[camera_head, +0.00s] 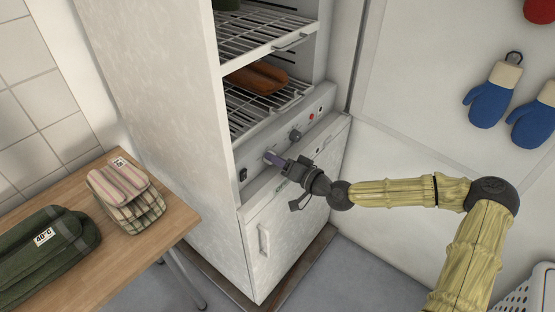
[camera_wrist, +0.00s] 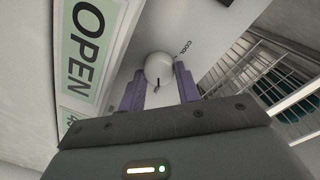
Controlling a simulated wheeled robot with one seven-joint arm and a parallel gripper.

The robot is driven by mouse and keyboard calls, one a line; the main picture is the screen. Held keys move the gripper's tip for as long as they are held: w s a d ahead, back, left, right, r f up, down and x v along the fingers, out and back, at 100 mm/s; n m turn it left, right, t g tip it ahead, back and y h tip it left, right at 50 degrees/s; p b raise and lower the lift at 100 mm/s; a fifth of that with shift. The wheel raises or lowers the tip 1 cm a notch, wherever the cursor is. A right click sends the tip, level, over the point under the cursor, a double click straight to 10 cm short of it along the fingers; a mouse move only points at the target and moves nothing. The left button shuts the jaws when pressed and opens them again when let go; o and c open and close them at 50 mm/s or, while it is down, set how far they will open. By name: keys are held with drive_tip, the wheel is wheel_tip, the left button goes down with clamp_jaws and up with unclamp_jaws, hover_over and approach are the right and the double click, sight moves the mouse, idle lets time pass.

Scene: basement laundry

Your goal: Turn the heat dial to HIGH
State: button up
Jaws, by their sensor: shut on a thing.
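A pale round dial (camera_wrist: 158,66) with a short dark mark near its lower edge sits between my gripper's two purple fingers in the wrist view. The word COOL is printed beside it; no HIGH marking is readable. My gripper (camera_head: 272,157) is at the control panel (camera_head: 262,176) of the white drying cabinet, left of a dark knob (camera_head: 295,135). In the wrist view my gripper (camera_wrist: 160,86) is shut on the pale dial, one finger on each side. In the head view the fingers hide this dial.
A black switch (camera_head: 243,175) and a red light (camera_head: 311,116) are on the same panel. Wire shelves (camera_head: 262,103) above hold a brown item (camera_head: 258,78). A green OPEN sign (camera_wrist: 87,50) is close by. A wooden table (camera_head: 165,225) with folded cloths stands left.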

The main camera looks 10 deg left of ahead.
idle(0.3)
drive_tip(key=o, duration=1)
drive_tip(key=shift+d, duration=0.15)
drive_tip(key=v, duration=1.7)
drive_tip(key=shift+d, duration=0.1)
